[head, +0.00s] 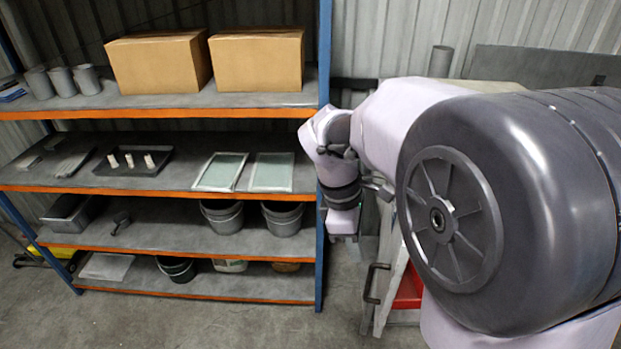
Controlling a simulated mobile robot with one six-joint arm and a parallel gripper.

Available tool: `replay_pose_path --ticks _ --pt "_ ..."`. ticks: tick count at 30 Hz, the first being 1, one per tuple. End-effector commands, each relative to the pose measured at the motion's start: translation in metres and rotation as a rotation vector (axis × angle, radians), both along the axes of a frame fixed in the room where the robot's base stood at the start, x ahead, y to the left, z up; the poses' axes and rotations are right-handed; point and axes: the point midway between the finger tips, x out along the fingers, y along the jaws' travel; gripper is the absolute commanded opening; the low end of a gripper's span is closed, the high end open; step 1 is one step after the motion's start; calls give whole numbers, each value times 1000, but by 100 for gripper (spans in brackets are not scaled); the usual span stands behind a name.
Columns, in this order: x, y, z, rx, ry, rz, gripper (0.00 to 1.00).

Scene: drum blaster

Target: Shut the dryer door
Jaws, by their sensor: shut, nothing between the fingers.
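A pale upright panel (390,300) with a dark bar handle (370,284) stands low at the middle right of the head view. It looks like the dryer door, seen nearly edge-on and standing open, with something red (409,290) behind it. My own arm hides most of what lies to its right, so the dryer body cannot be made out. My gripper (345,240) hangs at the end of my arm, to the left of the door and above its handle in the picture. It is small here, shut and empty, and appears apart from the handle.
A blue and orange shelf rack (323,160) fills the left, holding cardboard boxes (256,60), trays (221,171) and buckets (222,216). Its right post is close to my gripper. The concrete floor (250,325) in front is clear.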

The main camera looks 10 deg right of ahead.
Motion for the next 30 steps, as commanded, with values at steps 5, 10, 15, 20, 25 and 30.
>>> replay_pose_path --ticks 5,10,15,20,25,30 --pt "-2 -6 -27 -2 13 18 0" --pt "-6 -14 -64 -3 12 15 0" --pt "-10 -21 -100 -1 13 14 0" --pt "-21 -43 -101 -1 8 11 0" --pt "-27 -56 -100 -2 8 13 0" --pt "-28 -58 -100 -2 8 14 0"
